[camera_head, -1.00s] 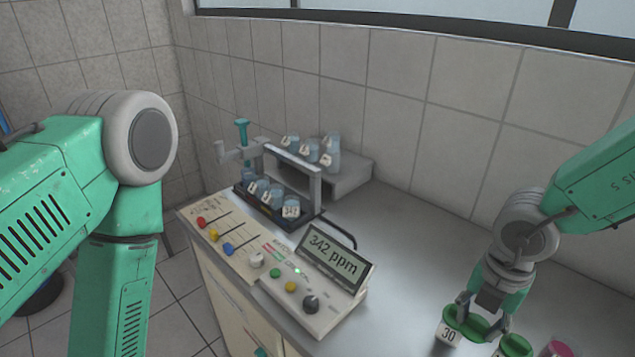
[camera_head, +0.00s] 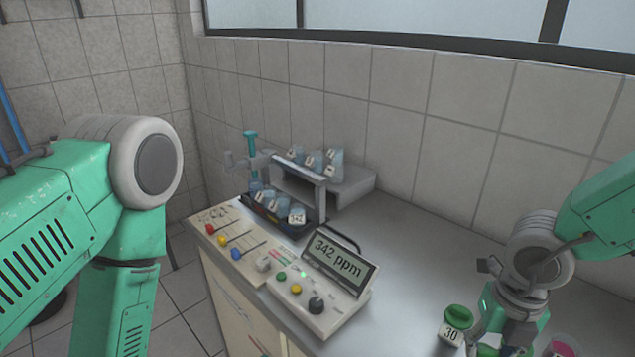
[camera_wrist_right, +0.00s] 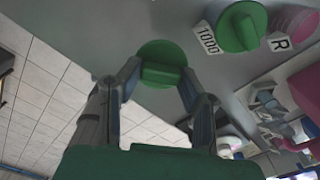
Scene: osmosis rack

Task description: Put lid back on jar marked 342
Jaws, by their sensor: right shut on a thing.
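My right gripper (camera_wrist_right: 160,75) has its fingers on the raised grip of a round green lid (camera_wrist_right: 160,50) in the right wrist view. I cannot tell whether a jar is under this lid. In the head view the right hand points down at the lower right, and its fingertips are largely hidden. A small vessel (camera_head: 296,217) in the front row of the rack bears a label that seems to read 342. The display (camera_head: 342,257) reads 342 ppm. My left gripper is out of view; only its arm shows.
A green-lidded jar marked 30 (camera_head: 452,334) stands left of the right hand. A green-lidded jar marked 1000 (camera_wrist_right: 242,28) and a pink-lidded jar marked R (camera_wrist_right: 293,20) are close by. More labelled vessels (camera_head: 313,162) stand on the raised shelf. The middle counter (camera_head: 415,245) is clear.

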